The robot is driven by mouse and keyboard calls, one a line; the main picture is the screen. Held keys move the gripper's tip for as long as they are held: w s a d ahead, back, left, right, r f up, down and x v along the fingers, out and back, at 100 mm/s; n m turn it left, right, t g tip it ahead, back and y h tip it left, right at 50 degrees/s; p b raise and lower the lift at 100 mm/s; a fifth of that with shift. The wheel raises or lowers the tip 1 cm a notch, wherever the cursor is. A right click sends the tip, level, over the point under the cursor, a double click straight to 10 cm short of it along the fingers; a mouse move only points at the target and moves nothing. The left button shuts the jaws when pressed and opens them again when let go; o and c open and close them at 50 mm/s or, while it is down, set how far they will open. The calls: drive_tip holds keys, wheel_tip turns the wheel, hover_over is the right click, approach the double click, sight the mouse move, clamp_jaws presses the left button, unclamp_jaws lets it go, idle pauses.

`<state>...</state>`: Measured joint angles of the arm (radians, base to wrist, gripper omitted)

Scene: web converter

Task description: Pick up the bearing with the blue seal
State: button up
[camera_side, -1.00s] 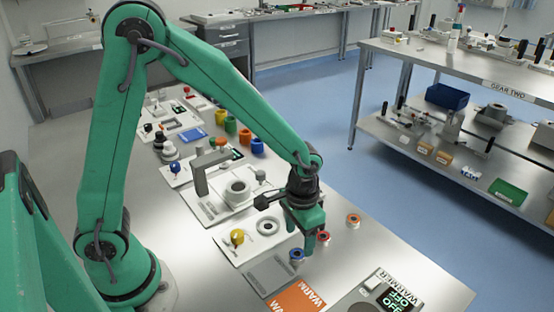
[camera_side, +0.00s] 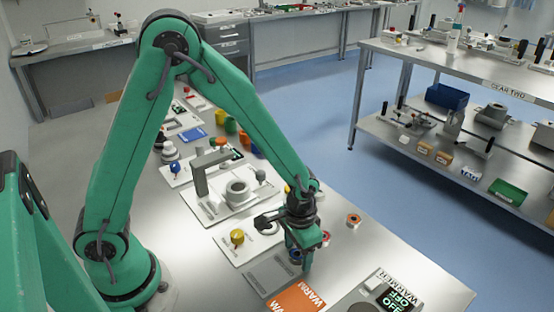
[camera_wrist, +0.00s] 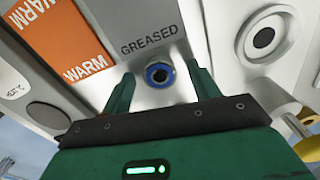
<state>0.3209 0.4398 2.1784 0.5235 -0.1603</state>
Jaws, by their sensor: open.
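The bearing with the blue seal (camera_wrist: 158,75) shows in the wrist view as a blue ring with a dark bore, beside the GREASED lettering. It lies between the two green fingers of my gripper (camera_wrist: 161,86), which are apart with a gap visible on either side of it. In the side view my gripper (camera_side: 299,262) points down over the bench, low over the bearing with the blue seal (camera_side: 294,257). The fingers hide most of the bearing there. Whether the fingertips reach down around it is not clear.
A red-topped bearing (camera_side: 325,238) and an orange-red one (camera_side: 353,219) stand to the right. The orange WARM mat (camera_side: 297,300), a grey plate (camera_side: 268,276) and a warmer (camera_side: 390,296) are in front. A yellow knob (camera_side: 237,237) stands left. Bench right of the bearings is clear.

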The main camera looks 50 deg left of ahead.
sight(297, 257)
drive_tip(key=c, duration=1.1)
drive_tip(key=shift+r, duration=0.15)
drive_tip(key=shift+r, duration=0.75)
drive_tip(key=r, duration=0.3)
drive_tip(key=shift+s+d, duration=0.3)
drive_tip(key=shift+d, duration=0.1)
drive_tip(key=s+d+r, duration=0.6)
drive_tip(key=s+d, duration=0.1)
drive_tip(key=s, duration=0.1)
drive_tip(key=shift+r, duration=0.15)
drive_tip(key=shift+a, duration=0.15)
